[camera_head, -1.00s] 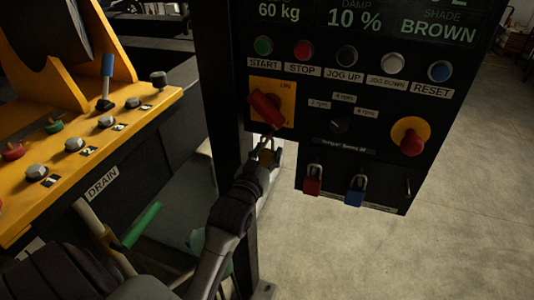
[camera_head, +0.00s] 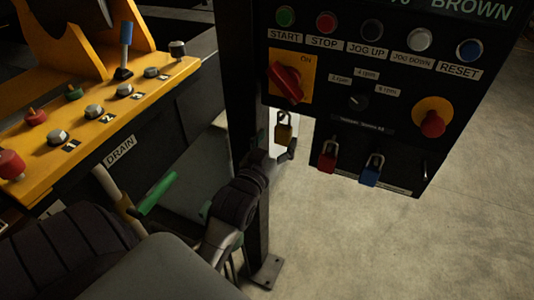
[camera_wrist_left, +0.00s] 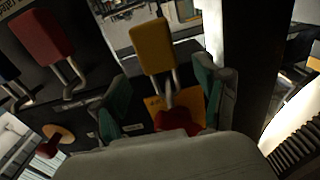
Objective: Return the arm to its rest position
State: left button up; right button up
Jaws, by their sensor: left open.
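My left gripper (camera_head: 284,152) is open and empty, just below and beside a yellow-brass padlock (camera_head: 284,132). That padlock hangs by its shackle below the red rotary switch handle (camera_head: 287,84) on the black control panel. In the left wrist view the yellow padlock (camera_wrist_left: 152,46) shows beyond and between the spread green-padded fingers (camera_wrist_left: 158,98), with no finger visibly touching it. The red handle (camera_wrist_left: 180,122) shows behind its shackle. My left arm comes in from the bottom left. My right gripper is in neither view.
A red padlock (camera_head: 328,155) and a blue padlock (camera_head: 372,170) hang at the panel's lower edge. A red stop knob (camera_head: 433,122) sticks out at right. A dark post stands behind my arm. The yellow console (camera_head: 60,150) is at left. The floor at right is clear.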

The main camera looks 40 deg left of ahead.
pick_arm(q)
jog(key=v, duration=0.7)
jog(key=w+d+f+m+g+h, duration=0.1)
jog(key=d+f+g+h, duration=0.1)
jog(key=f, duration=0.9)
jog(key=w+d+f+m+g+h, duration=0.1)
jog(key=d+f+g, duration=0.15)
jog(key=f, duration=0.95)
jog(key=s+d+f+m+g+h, duration=0.1)
jog(key=s+d+f+g, duration=0.15)
jog(key=f, duration=0.65)
jog(key=s+d+f+g+h, duration=0.15)
jog(key=s+f, duration=0.25)
jog(key=f, duration=0.4)
jog(key=s+d+f+m+g+b, duration=0.1)
jog(key=s+f+g, duration=0.3)
jog(key=s+f, duration=1)
jog(key=s+a+f+g, duration=0.1)
jog(key=s+f, duration=0.3)
jog(key=s, duration=0.4)
jog(key=s+a+f+m+g+y, duration=0.1)
jog(key=s+a+f+g, duration=0.1)
jog(key=s+f, duration=0.3)
jog(key=s+g, duration=0.1)
jog(key=s, duration=0.2)
jog(key=shift+s+b, duration=0.15)
jog(key=shift+b, duration=0.15)
